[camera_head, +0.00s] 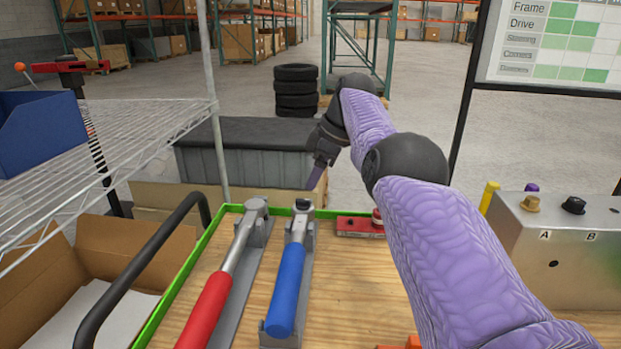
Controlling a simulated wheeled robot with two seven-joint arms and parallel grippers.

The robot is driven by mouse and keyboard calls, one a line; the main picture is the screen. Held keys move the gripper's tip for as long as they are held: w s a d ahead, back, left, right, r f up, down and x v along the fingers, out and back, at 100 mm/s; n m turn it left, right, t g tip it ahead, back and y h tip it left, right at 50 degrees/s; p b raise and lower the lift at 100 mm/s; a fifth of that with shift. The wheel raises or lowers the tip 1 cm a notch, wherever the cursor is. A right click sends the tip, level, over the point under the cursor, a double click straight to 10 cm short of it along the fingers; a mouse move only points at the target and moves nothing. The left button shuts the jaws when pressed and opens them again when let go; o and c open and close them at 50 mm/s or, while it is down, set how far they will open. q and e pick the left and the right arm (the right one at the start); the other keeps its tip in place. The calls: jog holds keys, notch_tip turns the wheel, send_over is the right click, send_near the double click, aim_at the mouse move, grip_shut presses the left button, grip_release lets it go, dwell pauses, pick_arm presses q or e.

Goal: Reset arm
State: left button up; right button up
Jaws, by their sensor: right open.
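My right arm comes in from the lower right in a purple quilted sleeve and reaches out over the workbench. Its dark right gripper (317,176) points down beyond the bench's far edge, in front of a grey storage box. The gripper is small and seen from the side, and I see nothing held in it. My left gripper is not in view. A red-handled lever (212,305) and a blue-handled lever (287,290) are fixed side by side on the wooden bench top (345,285), both apart from the gripper.
A metal control box (570,255) with knobs stands right of my arm. A small red fixture (358,227) sits at the bench's far edge. Wire shelf (140,150), blue bin (40,133) and open cardboard box (115,245) crowd the left. Grey storage box (245,160) and tires (296,90) lie beyond.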

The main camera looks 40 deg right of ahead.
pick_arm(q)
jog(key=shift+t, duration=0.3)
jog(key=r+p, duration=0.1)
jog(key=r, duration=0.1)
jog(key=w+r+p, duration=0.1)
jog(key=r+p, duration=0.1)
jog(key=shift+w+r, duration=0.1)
pick_arm(e)
jog(key=v, duration=0.4)
jog(key=shift+s+d+r, duration=0.1)
jog(key=shift+r, duration=0.2)
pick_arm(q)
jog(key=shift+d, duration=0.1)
